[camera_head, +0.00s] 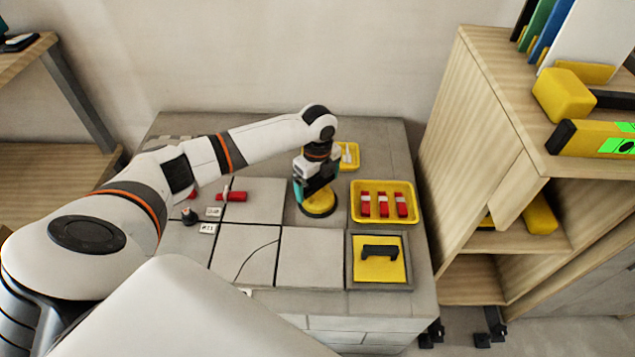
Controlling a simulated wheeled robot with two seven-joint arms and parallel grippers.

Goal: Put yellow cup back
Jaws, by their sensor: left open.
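The yellow cup (321,204) is a round yellow piece with a dark rim at its base. It stands on the grey tiled top, just left of the yellow tray with red pieces. My left gripper (312,192) points down right over the cup and hides its upper part. Its jaws are open at the cup; whether they touch it cannot be told. My right gripper is not in view.
A yellow tray (384,216) holds red-and-white pieces. In front of it, a grey-framed yellow square (393,269) has a black handle. Another yellow tray (350,164) is partly behind my left gripper. A red piece (232,196) lies on the tiles. A wooden shelf (478,130) stands right.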

